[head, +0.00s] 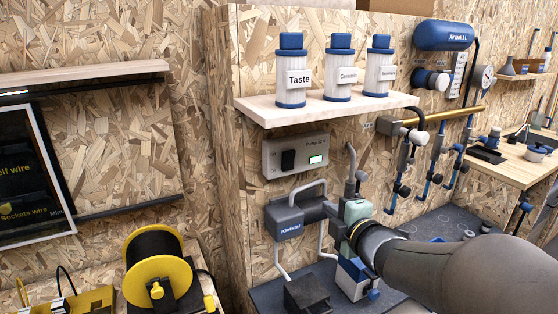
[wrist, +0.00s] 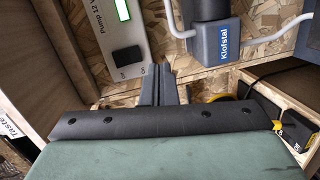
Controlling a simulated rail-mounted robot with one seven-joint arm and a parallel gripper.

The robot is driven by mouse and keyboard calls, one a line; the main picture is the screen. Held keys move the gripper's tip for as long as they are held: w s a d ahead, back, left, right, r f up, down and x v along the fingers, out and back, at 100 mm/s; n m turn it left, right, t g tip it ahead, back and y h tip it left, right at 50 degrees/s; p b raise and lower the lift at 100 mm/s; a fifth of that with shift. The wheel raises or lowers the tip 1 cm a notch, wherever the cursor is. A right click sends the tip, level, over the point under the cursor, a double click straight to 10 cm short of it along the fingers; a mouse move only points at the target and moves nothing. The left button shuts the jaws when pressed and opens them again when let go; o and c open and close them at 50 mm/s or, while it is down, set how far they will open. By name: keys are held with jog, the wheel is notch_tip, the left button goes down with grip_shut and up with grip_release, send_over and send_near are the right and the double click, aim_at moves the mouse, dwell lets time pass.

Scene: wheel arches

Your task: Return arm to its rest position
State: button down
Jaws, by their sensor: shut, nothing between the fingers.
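My arm (head: 450,268) reaches in from the lower right in the head view, and its pale green end (head: 356,211) is in front of the panel, right of the Klofstal unit. The fingers are hard to make out there. In the wrist view my gripper (wrist: 158,80) is shut and empty. Its dark fingers are together, beyond a black bar and green housing. They appear in front of the panel, just below the pump box (wrist: 125,38) and left of the Klofstal unit (wrist: 211,40). I cannot tell how far they are from the panel.
The pump box (head: 299,153) hangs under a shelf (head: 300,108) with several filters. The Klofstal unit (head: 284,221) and its grey pipes are close to my arm's end. Hoses and valves (head: 402,185) hang to the right. A yellow reel (head: 157,270) stands lower left.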

jog(key=s+d+f+m+g+h+p, duration=0.25)
jog(key=s+f+m+g+h, duration=0.5)
jog(key=m, duration=0.55)
jog(key=s+a+f+m+g+y, duration=0.1)
jog(key=s+m+g, duration=0.1)
jog(key=s, duration=0.3)
jog(key=s+a+f+m+g+y, duration=0.1)
jog(key=s+a+f+m+g, duration=0.1)
jog(key=s, duration=0.4)
jog(key=s+a+f+m+g+y, duration=0.1)
jog(key=s+a+m+g, duration=0.1)
jog(key=s, duration=0.3)
jog(key=shift+s+a+f+m+g, duration=0.2)
jog(key=shift+s+f+m+g, duration=0.1)
jog(key=shift+g, duration=0.55)
